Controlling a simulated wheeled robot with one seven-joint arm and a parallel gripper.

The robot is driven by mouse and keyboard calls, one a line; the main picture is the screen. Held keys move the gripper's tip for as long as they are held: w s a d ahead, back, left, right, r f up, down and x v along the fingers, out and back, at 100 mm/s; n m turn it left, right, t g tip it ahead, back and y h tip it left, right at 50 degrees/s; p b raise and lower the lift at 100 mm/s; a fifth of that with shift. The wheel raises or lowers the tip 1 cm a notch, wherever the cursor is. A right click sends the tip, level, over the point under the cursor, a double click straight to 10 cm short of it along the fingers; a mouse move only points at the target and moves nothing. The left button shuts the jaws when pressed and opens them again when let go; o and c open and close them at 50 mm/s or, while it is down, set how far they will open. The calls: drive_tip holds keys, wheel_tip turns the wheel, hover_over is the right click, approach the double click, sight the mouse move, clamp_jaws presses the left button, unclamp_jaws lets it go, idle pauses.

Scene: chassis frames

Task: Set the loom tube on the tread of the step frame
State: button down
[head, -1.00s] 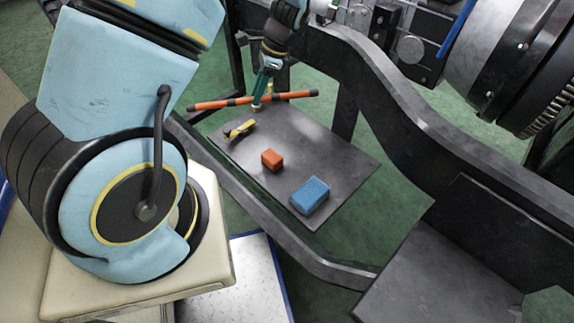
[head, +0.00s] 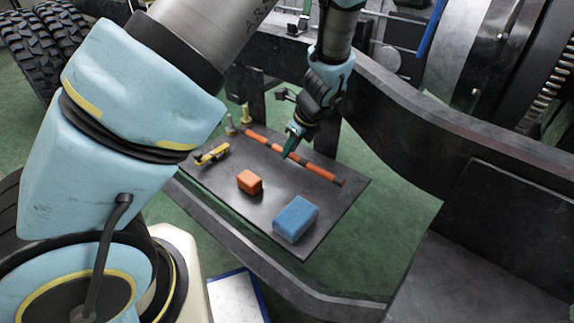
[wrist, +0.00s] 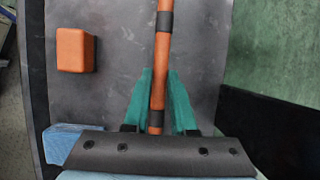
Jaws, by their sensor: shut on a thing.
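The loom tube (head: 318,171) is a long orange rod with black bands. In the head view it runs along the far side of the dark grey tread (head: 335,206), low over or on it; I cannot tell whether it touches. My gripper (head: 290,150) has green fingers and is shut on the tube around its middle. In the wrist view my gripper (wrist: 160,85) has a finger on each side of the tube (wrist: 163,50), which runs up the picture. The tube's near end is hidden behind the gripper body.
On the tread (wrist: 110,95) lie an orange block (head: 250,182), a blue block (head: 296,219) and a yellow-and-black tool (head: 212,154). Small brass-coloured fittings (head: 246,116) stand by its far left corner. A dark frame rail (head: 400,130) runs along the right.

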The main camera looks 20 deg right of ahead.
sight(293, 154)
wheel_tip(293, 154, down, 4)
drive_tip(key=shift+f+b, duration=0.1)
drive_tip(key=shift+b, duration=0.5)
drive_tip(key=c, duration=0.7)
unclamp_jaws()
drive_tip(key=shift+c, duration=0.2)
drive_tip(key=p+v, duration=0.3)
drive_tip(key=v, duration=0.9)
drive_tip(key=shift+p, duration=0.35)
drive_tip(key=shift+w+a, duration=0.1)
